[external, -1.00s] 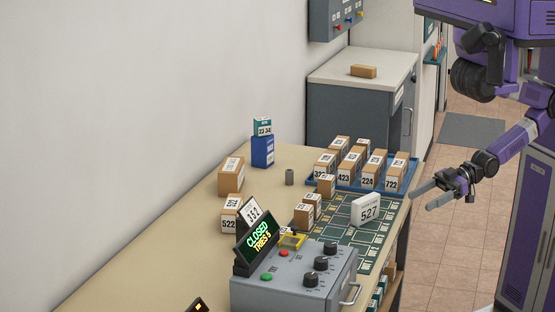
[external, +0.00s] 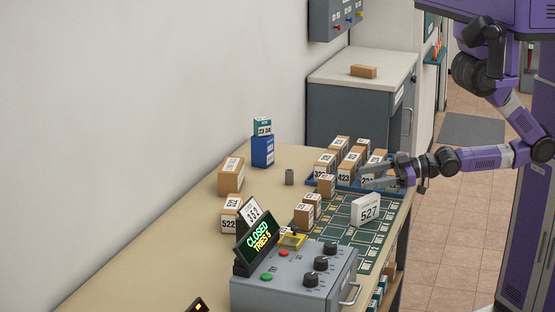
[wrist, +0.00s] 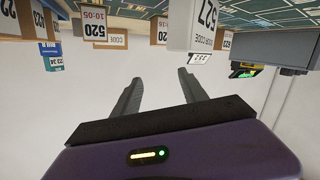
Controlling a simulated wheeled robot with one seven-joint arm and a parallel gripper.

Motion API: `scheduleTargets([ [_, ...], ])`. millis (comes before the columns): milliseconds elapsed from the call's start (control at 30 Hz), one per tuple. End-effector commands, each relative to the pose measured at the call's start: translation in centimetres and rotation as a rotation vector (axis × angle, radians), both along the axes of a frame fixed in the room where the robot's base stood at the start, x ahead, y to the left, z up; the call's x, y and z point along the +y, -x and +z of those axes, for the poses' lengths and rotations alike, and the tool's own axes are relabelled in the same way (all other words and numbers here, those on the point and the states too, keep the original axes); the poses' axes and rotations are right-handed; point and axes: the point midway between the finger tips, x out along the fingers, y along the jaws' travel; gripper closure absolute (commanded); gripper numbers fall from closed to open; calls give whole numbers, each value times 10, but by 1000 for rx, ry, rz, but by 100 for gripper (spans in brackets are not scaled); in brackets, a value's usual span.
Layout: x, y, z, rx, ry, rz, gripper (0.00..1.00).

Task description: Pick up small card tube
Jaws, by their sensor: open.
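A small grey-brown upright cylinder (external: 289,177), which looks like the card tube, stands on the table left of the blue tray and the small boxes. My gripper (external: 364,177) is over the right side of the table, by the front of the tray's boxes and above the white 527 sign, well to the right of the tube. Its two fingers are apart with nothing between them, as the wrist view (wrist: 157,76) also shows. I cannot make out the tube in the wrist view, which looks upside down.
Numbered boxes fill the blue tray (external: 344,185). The white 527 sign (external: 366,209) stands below my gripper; it also shows in the wrist view (wrist: 205,25). A grey control box (external: 290,280) is in front. Bare table (external: 180,245) lies along the wall.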

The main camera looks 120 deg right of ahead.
Motion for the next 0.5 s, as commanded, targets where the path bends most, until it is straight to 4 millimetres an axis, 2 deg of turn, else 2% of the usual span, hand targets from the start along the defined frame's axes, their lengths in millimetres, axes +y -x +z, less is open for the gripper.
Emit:
scheduleTargets([
  [33,-22,-10,8,7,44,-48,49],
  [200,-79,-36,2,134,207,-166,49],
  [367,-116,-68,-9,329,382,-211,49],
  [500,-139,-107,-20,574,583,-177,49],
])
